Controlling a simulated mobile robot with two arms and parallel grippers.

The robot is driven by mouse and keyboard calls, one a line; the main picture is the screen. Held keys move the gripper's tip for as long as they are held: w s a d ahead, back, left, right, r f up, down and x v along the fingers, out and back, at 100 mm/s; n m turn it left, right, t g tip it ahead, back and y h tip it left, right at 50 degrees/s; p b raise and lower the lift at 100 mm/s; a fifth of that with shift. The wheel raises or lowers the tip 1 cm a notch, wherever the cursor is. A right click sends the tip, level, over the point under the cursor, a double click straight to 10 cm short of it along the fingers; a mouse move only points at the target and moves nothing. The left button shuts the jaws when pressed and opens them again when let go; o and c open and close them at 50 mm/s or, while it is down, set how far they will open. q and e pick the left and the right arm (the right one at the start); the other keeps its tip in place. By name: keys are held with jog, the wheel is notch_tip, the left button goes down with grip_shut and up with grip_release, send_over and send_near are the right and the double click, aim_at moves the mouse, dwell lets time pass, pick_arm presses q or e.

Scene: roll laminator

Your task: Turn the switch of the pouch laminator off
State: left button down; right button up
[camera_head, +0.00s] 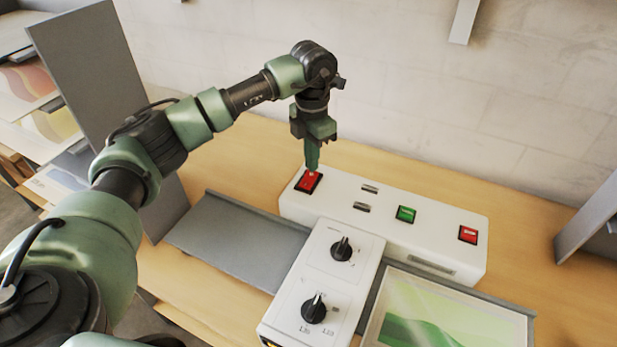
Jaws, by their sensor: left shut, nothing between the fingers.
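The white pouch laminator (344,196) sits on the wooden table. A large red rocker switch (308,182) is at the left end of its top. My left gripper (312,170) points straight down with its fingers shut and empty. Its tips are at the far edge of the red switch, touching it or just above it; I cannot tell which. My right gripper is not in view.
A white control box with two black knobs (341,248) juts forward from the laminator. A grey tray (240,242) lies to its left, and a sheet with green print (425,315) to its right. Grey upright panels stand at both sides. The table (400,170) behind is clear.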

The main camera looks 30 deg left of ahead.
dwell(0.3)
pick_arm(q)
jog(key=shift+f+b, duration=0.7)
jog(key=shift+f, duration=0.35)
dwell(0.6)
jog(key=shift+r, duration=0.1)
jog(key=shift+r+p, duration=2.2)
jog(key=shift+r, duration=1.35)
jog(key=shift+f, duration=0.15)
